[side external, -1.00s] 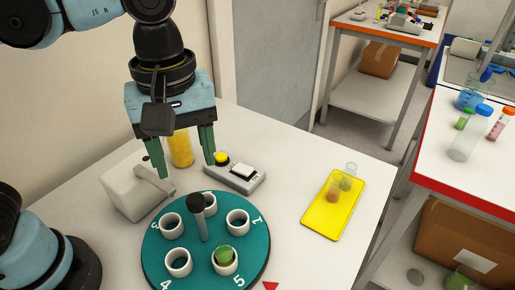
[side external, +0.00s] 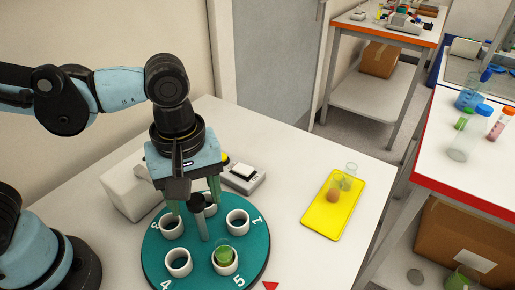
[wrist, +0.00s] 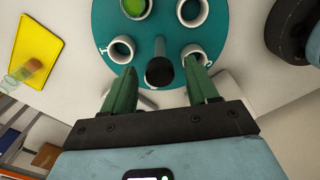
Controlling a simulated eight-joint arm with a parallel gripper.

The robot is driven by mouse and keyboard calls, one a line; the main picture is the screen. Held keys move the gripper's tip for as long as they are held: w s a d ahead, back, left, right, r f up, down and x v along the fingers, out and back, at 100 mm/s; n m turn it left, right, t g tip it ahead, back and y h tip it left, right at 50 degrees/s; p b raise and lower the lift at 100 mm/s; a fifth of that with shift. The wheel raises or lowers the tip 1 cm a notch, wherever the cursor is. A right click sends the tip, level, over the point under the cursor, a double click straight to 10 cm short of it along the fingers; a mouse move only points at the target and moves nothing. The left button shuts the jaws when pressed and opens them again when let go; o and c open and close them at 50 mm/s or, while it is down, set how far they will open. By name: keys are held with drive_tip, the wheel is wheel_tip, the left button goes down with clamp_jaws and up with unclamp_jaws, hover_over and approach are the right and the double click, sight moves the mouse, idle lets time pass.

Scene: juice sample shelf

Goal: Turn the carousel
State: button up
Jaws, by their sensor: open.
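The carousel (side external: 208,268) is a round teal disc on the white table with several white cup holders and printed numbers. A dark post with a black knob (side external: 196,201) rises from it; in the wrist view the knob (wrist: 160,72) shows between my fingers. One holder, beside the number 5, holds a green-topped item (side external: 223,256). My gripper (side external: 193,207) is open with green fingers, low over the back of the carousel, one finger on each side of the post. In the wrist view my gripper (wrist: 160,90) appears apart from the knob on both sides.
A grey-white device (side external: 128,188) stands behind the carousel on the left. A switch box (side external: 242,178) is behind it. A yellow tray (side external: 328,222) with two small vessels lies to the right. A red triangle (side external: 271,286) marks the table at the carousel's front edge.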

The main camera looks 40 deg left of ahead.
drive_tip(key=shift+c, duration=0.2)
clamp_jaws()
drive_tip(key=shift+n, duration=1.6)
drive_tip(key=shift+o, duration=0.2)
unclamp_jaws()
drive_tip(key=shift+r, duration=0.1)
wheel_tip(320, 180, up, 12)
